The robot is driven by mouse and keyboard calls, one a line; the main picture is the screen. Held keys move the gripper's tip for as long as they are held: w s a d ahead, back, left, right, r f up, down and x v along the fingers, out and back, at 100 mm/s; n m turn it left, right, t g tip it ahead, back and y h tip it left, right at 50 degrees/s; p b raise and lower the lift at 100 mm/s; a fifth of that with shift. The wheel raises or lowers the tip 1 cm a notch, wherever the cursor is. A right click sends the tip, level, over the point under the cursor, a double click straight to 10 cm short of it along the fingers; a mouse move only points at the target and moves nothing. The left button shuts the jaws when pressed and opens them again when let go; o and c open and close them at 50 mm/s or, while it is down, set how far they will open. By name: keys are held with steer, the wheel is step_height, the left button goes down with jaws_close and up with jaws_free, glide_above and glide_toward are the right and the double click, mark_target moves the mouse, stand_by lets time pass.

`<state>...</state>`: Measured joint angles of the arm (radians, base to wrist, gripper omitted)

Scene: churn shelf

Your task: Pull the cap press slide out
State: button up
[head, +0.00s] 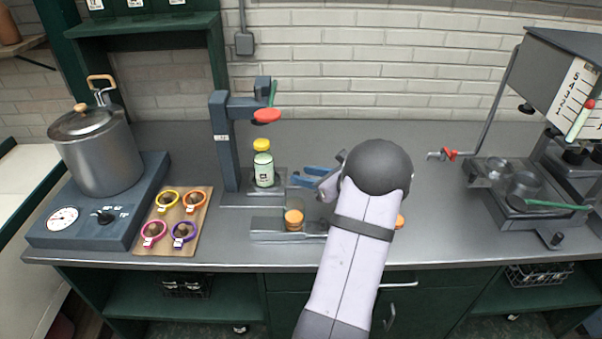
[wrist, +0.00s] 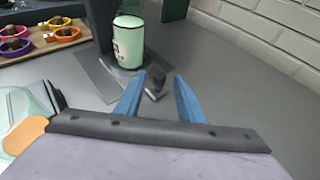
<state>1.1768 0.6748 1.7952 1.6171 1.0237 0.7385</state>
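The cap press (head: 224,140) is a dark blue-grey column with an overhead arm, a red disc (head: 267,116) and a green lever (head: 273,93). The bottle also shows in the wrist view (wrist: 128,45). My gripper (head: 302,176) is just right of the plate with its blue fingers open. In the wrist view, a small dark slide handle (wrist: 158,84) shows between the fingertips (wrist: 160,76), with gaps visible on both sides.
A clear glass piece with an orange part (head: 294,219) stands on a tray (head: 265,229) left of my arm. Several coloured rings (head: 168,199) lie on a board beside a hotplate with a pot (head: 100,150).

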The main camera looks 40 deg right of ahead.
steer(key=shift+x, duration=1.1)
jaws_close()
steer(key=s+d, duration=0.8)
steer(key=shift+s+d, duration=0.15)
steer(key=shift+d, duration=0.05)
jaws_free()
steer(key=shift+s, duration=0.1)
